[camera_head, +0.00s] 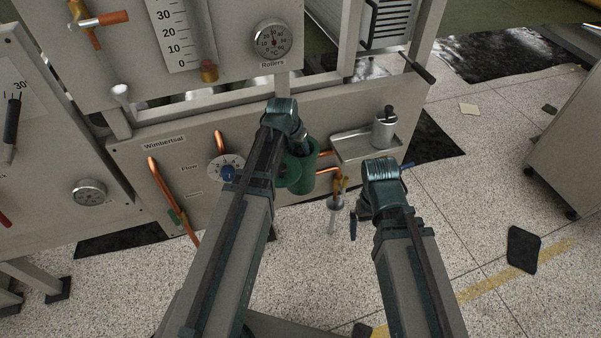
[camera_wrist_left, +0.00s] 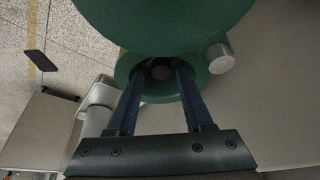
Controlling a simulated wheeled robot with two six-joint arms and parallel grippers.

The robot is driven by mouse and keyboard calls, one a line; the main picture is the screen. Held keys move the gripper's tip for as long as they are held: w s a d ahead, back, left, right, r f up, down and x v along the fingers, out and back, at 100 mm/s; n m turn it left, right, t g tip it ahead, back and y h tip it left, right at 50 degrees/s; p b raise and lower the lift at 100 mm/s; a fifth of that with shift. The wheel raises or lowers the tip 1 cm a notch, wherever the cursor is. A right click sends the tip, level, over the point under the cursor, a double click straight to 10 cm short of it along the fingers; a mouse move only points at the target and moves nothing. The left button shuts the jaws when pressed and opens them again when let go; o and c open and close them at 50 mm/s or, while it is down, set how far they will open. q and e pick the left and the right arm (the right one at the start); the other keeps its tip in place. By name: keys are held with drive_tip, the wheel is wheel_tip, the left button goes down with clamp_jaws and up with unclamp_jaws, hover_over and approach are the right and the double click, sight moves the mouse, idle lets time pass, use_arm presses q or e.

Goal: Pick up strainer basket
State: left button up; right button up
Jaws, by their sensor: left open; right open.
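A green strainer housing (camera_head: 303,160) stands at the front of the machine. Its round mouth (camera_wrist_left: 126,70) shows in the left wrist view, below a large green disc (camera_wrist_left: 165,22). A small grey round form (camera_wrist_left: 161,72) shows inside the dark mouth; I cannot tell if it is the strainer basket. My left gripper (camera_wrist_left: 158,72) is open, its two blue fingers straddling that form at the mouth; contact is not clear. In the head view my left arm covers part of the housing. My right gripper (camera_head: 378,197) is open and empty, right of the housing, mostly hidden by its wrist.
A metal tray (camera_head: 352,150) right of the housing bears a grey canister (camera_head: 384,132) with a black top. Copper pipes (camera_head: 165,190) and a dial (camera_head: 226,167) line the panel at left.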

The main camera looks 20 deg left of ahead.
sight(300, 151)
use_arm(q)
drive_tip(key=b+x, duration=0.3)
drive_tip(key=x, duration=0.1)
drive_tip(key=shift+w+a+f, duration=0.1)
drive_tip(key=shift+w, duration=0.1)
drive_tip(key=shift+c, duration=0.2)
clamp_jaws()
idle(1.0)
